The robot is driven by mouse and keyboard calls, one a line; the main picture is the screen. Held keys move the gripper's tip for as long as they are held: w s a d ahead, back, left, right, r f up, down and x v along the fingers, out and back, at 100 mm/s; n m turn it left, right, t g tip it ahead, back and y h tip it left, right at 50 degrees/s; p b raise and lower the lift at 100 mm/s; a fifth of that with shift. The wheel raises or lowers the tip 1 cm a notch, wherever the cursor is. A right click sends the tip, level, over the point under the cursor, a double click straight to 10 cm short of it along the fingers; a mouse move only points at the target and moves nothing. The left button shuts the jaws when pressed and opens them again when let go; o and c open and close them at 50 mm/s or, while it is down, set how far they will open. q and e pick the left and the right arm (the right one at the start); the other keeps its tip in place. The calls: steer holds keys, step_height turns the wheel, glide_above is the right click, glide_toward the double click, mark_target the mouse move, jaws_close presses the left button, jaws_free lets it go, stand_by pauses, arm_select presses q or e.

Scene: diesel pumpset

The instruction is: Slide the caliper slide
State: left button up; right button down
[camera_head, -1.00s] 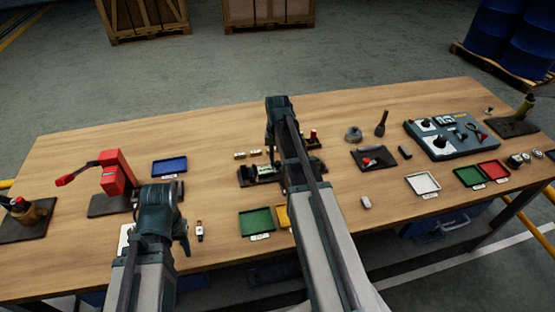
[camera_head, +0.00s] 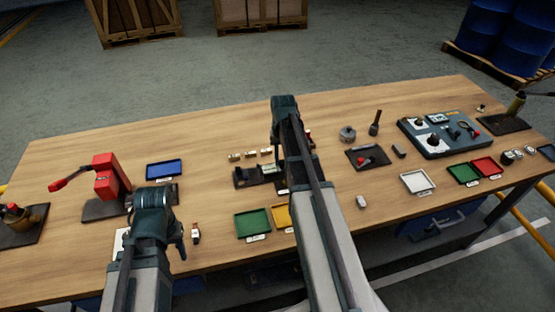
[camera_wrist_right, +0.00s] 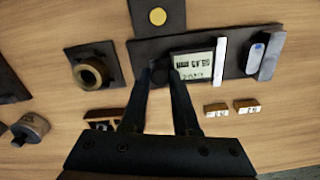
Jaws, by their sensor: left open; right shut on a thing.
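The caliper stands on a dark base (camera_head: 243,178) mid-table, largely hidden behind my right arm in the head view. In the right wrist view its dark plate carries a label-like display (camera_wrist_right: 197,66), a white strip (camera_wrist_right: 220,58) and a grey block with a blue oval (camera_wrist_right: 265,52). My right gripper (camera_wrist_right: 161,76) is shut on a small dark part beside the display, which I take as the caliper slide; the fingers mostly hide it. In the head view the right gripper (camera_head: 280,145) is partly hidden. My left gripper (camera_head: 181,238) is open and empty over the front left of the table.
Small brass blocks (camera_head: 250,154) lie just behind the caliper. A green tray (camera_head: 253,224) and a yellow tray (camera_head: 281,215) lie in front. A red press (camera_head: 106,176) stands left, a blue-grey panel (camera_head: 443,133) right. A round bushing (camera_wrist_right: 90,72) lies near the right gripper.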

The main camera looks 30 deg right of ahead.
mark_target(281, 162)
steer(key=c, duration=0.7)
jaws_free()
steer(key=shift+o, duration=0.2)
arm_select(q)
steer(key=shift+r, duration=0.15)
arm_select(e)
steer(key=shift+r, duration=0.15)
arm_select(q)
step_height(281, 162, up, 14)
steer(key=p, duration=1.4)
steer(key=shift+f, duration=0.2)
arm_select(e)
step_height(281, 162, up, 14)
steer(key=shift+f, duration=0.2)
steer(key=shift+f, duration=0.1)
